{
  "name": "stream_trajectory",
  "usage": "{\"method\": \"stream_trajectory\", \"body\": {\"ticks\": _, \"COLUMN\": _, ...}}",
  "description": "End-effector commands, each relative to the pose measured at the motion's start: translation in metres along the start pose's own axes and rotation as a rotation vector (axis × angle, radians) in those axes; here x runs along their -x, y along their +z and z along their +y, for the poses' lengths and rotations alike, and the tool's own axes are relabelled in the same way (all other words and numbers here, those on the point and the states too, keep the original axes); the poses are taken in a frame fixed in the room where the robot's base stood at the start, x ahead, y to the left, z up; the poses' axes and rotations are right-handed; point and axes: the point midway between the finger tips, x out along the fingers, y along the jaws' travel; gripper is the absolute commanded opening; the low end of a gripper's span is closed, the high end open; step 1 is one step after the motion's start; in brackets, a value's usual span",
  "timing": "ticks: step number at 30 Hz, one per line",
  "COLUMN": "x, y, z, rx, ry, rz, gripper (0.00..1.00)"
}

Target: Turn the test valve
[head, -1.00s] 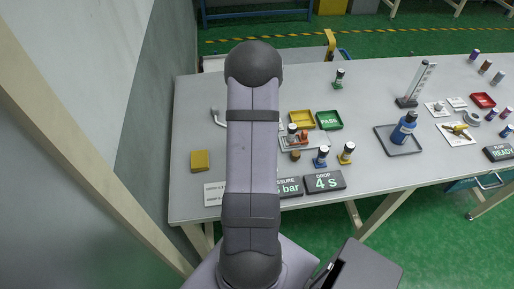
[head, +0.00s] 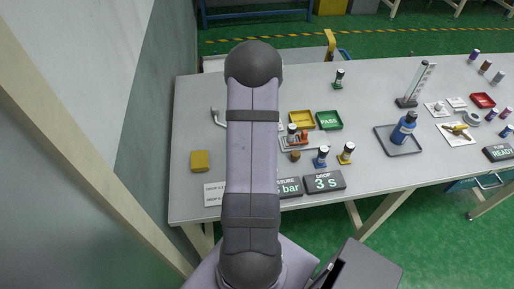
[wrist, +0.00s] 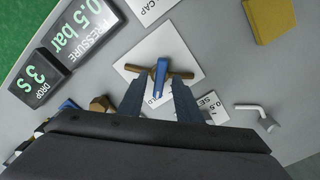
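In the wrist view, a bronze bar (wrist: 182,74) with an upright blue handle (wrist: 160,74) sits on a white card (wrist: 188,58); it looks like the test valve. My gripper (wrist: 158,88) is open, its two fingers apart on either side of the blue handle's near end. I cannot tell whether the fingers touch the bar. The pressure display (wrist: 82,30) reads 0.5 bar. The drop display (wrist: 38,78) reads 3 s, and it also shows in the head view (head: 324,182). In the head view my arm hides the gripper and the valve.
A grey bent rod (wrist: 258,114) stands right of the gripper, and a yellow block (wrist: 270,18) lies beyond. In the head view, a yellow tray (head: 302,119), a green PASS tray (head: 330,120) and several small capped columns stand right of my arm. A blue bottle (head: 403,130) stands farther right.

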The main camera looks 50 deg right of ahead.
Motion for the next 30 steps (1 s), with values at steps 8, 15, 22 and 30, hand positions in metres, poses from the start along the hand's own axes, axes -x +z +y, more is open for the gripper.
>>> {"method": "stream_trajectory", "body": {"ticks": 8, "x": 0.01, "y": 0.0, "z": 0.0, "rx": 0.0, "ry": -0.001, "rz": 0.001, "gripper": 0.31}}
{"method": "stream_trajectory", "body": {"ticks": 15, "x": 0.041, "y": -0.001, "z": 0.0, "rx": 0.0, "ry": -0.002, "rz": 0.003, "gripper": 0.31}}
{"method": "stream_trajectory", "body": {"ticks": 22, "x": 0.067, "y": -0.001, "z": 0.0, "rx": 0.0, "ry": -0.002, "rz": 0.002, "gripper": 0.31}}
{"method": "stream_trajectory", "body": {"ticks": 30, "x": 0.074, "y": 0.0, "z": 0.0, "rx": 0.0, "ry": 0.0, "rz": 0.0, "gripper": 0.31}}
